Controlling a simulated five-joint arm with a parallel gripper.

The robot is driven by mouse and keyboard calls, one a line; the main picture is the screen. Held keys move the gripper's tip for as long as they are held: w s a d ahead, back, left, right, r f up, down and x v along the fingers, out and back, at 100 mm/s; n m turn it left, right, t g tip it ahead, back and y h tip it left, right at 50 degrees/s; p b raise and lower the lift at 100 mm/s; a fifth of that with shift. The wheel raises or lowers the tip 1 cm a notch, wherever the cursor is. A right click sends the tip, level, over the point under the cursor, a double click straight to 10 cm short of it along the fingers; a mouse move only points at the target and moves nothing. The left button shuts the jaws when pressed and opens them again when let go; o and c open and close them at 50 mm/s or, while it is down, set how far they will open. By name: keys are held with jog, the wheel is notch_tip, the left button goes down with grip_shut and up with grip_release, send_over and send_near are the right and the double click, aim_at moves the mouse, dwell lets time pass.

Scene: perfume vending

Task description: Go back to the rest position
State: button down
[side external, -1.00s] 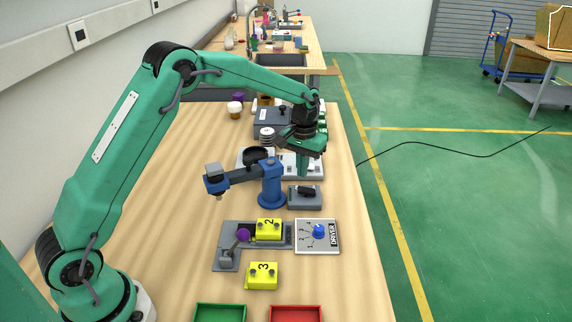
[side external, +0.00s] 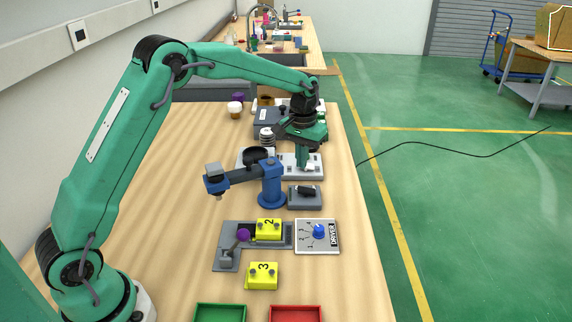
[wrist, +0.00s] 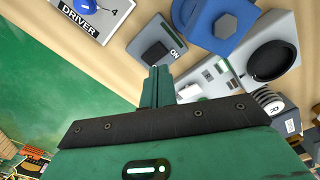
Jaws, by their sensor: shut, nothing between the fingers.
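My green gripper (side external: 303,164) is at the far part of the wooden bench, over the white-grey panel (side external: 312,170) behind the blue arm-shaped device. Its fingers are shut with nothing between them. In the wrist view the closed fingers (wrist: 157,82) point toward a grey switch box (wrist: 156,48) marked ON. The fingertips overlap the box's edge in that view; I cannot tell whether they touch it.
The blue device (side external: 271,187) stands close in front of my gripper. Nearer are the DRIVER dial panel (side external: 318,236), yellow blocks 2 (side external: 268,229) and 3 (side external: 262,276), a green tray (side external: 220,307) and a red tray (side external: 296,308). Open bench lies left of them.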

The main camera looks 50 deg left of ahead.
jog(key=s+r+m+t, duration=0.2)
jog(key=s+r+t, duration=0.1)
jog(key=s+r, duration=1.2)
jog(key=s+d+f+m+t, duration=0.1)
jog(key=s+f+t, duration=0.1)
jog(key=s, duration=1.5)
jog(key=shift+s+t, duration=0.3)
jog(key=shift+s, duration=0.05)
dwell(1.2)
jog(key=w+m, duration=0.6)
jog(key=w, duration=1.2)
jog(key=w+f+m, duration=0.2)
jog(key=w+f, duration=0.3)
jog(key=w, duration=0.3)
jog(key=w+f+m, duration=0.3)
jog(key=w+f, duration=0.2)
jog(key=w, duration=0.3)
jog(key=shift+d+f, duration=0.25)
jog(key=shift+d, duration=0.05)
